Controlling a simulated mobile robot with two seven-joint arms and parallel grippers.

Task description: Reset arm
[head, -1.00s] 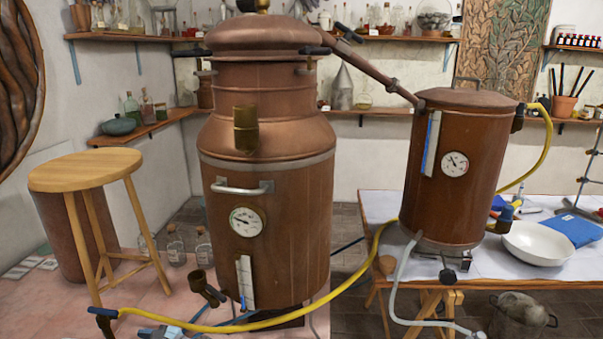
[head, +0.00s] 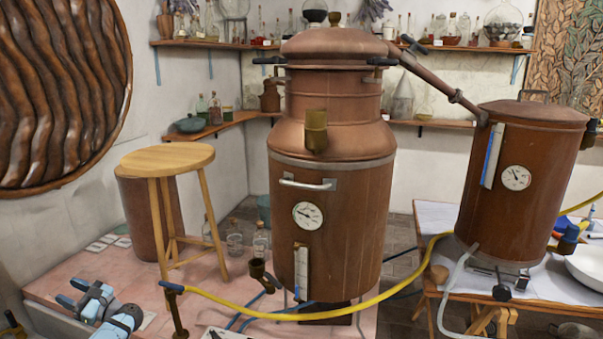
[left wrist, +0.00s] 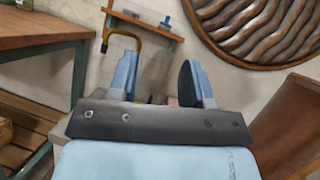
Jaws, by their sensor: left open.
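My left gripper (head: 72,293) is low at the left of the head view, in front of the pink tiled platform and left of the stool. Its two blue fingers are apart with nothing between them. In the left wrist view my left gripper (left wrist: 159,82) also shows open and empty, with a wall and a small shelf beyond it. My right gripper is in neither view.
A copper still (head: 330,225) stands right of a wooden stool (head: 168,158). A yellow hose (head: 330,317) runs low across the front to a copper condenser (head: 520,180) on a table. In the left wrist view a wooden table (left wrist: 45,32) is at left.

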